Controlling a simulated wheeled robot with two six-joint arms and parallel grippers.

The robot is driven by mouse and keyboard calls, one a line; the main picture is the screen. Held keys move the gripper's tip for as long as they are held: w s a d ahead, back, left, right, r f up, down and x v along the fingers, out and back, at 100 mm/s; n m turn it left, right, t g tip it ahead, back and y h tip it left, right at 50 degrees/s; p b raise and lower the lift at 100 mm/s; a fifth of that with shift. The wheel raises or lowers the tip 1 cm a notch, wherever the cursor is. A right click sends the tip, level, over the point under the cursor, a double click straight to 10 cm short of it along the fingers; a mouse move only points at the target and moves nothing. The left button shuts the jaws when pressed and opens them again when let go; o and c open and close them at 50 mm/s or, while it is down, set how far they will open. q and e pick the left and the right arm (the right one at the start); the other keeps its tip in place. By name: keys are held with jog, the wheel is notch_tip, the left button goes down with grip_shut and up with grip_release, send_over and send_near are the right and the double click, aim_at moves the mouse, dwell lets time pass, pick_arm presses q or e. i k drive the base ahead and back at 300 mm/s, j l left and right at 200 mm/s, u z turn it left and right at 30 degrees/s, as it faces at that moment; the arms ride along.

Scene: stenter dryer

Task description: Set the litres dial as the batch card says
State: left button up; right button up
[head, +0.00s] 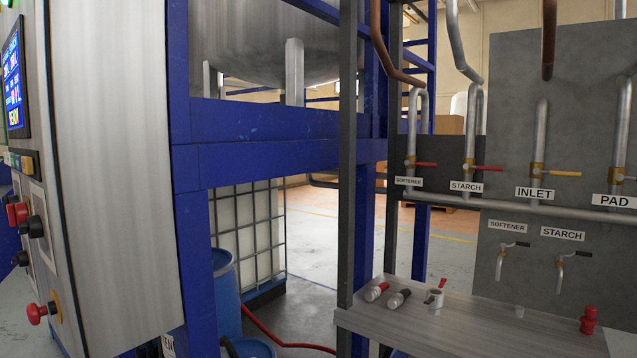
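The control cabinet (105,150) stands at the left edge, its front seen at a steep slant. On it are a blue screen (13,80) with text too slanted to read, red and black knobs or buttons (17,213), and a black knob (33,227). I cannot tell which of these, if any, is the litres dial. Pale plates (37,206) sit beside the knobs; I cannot make out a batch card. Neither of my grippers is in view.
A red mushroom button (40,312) sticks out low on the cabinet. A blue frame (270,124) stands behind it. At right, a grey shelf (450,330) holds small fittings below labelled valves, such as INLET (535,194). A blue drum (226,300) and red hose (285,342) are low in the middle.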

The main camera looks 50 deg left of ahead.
aim_at(33, 226)
jog(key=u, duration=3.05)
